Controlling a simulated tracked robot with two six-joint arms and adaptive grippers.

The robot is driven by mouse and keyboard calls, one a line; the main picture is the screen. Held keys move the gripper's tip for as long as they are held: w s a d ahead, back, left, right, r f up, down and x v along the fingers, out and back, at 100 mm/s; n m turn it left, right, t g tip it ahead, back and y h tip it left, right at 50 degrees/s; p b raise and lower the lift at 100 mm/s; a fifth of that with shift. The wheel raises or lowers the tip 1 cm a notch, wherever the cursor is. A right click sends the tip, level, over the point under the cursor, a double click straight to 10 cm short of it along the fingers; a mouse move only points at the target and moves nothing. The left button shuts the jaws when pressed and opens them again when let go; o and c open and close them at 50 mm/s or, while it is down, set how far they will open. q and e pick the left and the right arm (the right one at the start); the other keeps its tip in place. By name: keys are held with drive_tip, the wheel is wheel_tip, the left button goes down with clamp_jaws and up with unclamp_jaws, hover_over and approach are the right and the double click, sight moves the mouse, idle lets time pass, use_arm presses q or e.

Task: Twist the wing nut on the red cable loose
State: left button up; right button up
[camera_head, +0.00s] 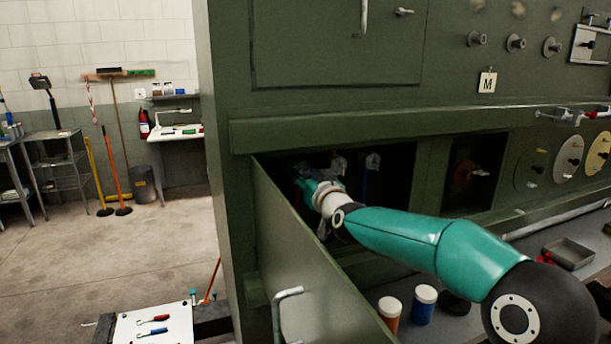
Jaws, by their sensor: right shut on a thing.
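My right gripper (308,180) is inside the dark open compartment of the green panel, at its left side. It is shut on a small part, which appears to be the wing nut on the red cable. My wrist and the shadow hide most of that nut and the red cable. Two other grey wing nuts show to the right, one in the middle (338,163) and one above a blue cable (364,184). My left gripper is not in view.
The compartment's door (300,250) hangs open below and left of my right arm. A grey tray (569,254) lies at the right.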

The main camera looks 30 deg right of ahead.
drive_tip(key=shift+f+n, duration=0.2)
drive_tip(key=shift+n, duration=0.4)
drive_tip(key=o, duration=1.2)
drive_tip(key=shift+r, duration=0.1)
drive_tip(key=shift+c, duration=0.2)
drive_tip(key=shift+s+r, duration=0.1)
drive_tip(key=v, duration=1.1)
drive_tip(key=shift+s, duration=0.35)
